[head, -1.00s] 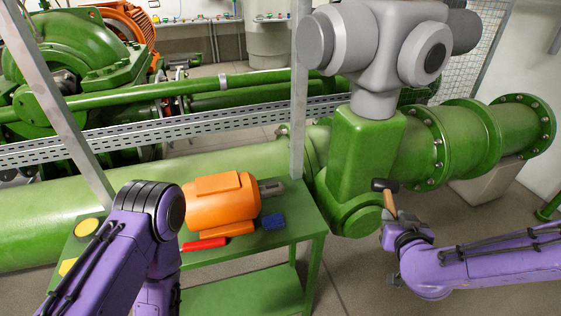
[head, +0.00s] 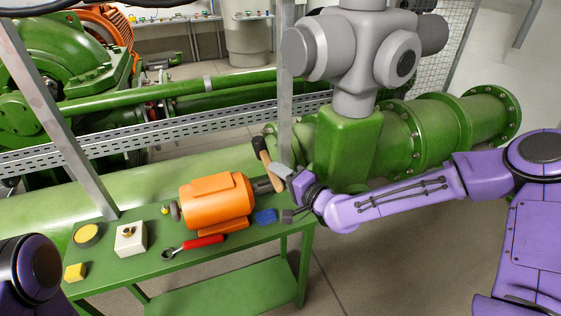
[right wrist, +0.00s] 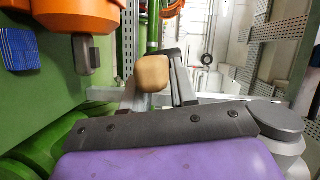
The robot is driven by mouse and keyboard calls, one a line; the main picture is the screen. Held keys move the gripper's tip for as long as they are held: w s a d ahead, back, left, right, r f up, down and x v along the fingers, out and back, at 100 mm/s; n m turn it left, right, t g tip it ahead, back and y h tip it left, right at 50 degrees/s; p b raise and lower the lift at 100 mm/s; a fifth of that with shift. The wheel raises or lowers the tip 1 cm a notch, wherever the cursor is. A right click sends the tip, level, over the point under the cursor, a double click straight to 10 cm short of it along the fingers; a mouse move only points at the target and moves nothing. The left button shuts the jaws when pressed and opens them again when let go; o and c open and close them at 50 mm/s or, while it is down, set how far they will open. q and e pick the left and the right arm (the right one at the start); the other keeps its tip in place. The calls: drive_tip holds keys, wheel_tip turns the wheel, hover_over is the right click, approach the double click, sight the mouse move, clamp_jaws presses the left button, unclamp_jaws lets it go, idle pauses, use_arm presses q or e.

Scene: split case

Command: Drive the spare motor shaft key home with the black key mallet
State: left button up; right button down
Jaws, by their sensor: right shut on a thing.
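The orange motor (head: 215,203) lies on the green bench, its grey shaft (head: 263,185) pointing right. In the right wrist view the shaft (right wrist: 87,55) shows at upper left; I cannot make out the key clearly. My right gripper (head: 284,178) is shut on the wooden handle of the black mallet (head: 261,150). The mallet's head is up, just beyond and above the shaft end, apart from it as far as I can tell. The handle's butt (right wrist: 153,73) shows between the fingers in the right wrist view. My left gripper is out of view.
On the green bench (head: 180,262) are a blue cloth (head: 266,216), a red-handled tool (head: 203,242), a white box (head: 130,239), a yellow-topped round thing (head: 87,234) and a yellow block (head: 75,271). A grey post (head: 285,95) and green pipe stand close behind the mallet.

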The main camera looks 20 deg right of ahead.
drive_tip(key=shift+s+d+r+m+y, duration=0.15)
drive_tip(key=shift+s+r+m+y, duration=0.1)
drive_tip(key=shift+r+m+y, duration=0.5)
drive_tip(key=shift+d, duration=0.1)
wheel_tip(320, 180, down, 5)
drive_tip(key=b, duration=0.4)
drive_tip(key=shift+b, duration=0.4)
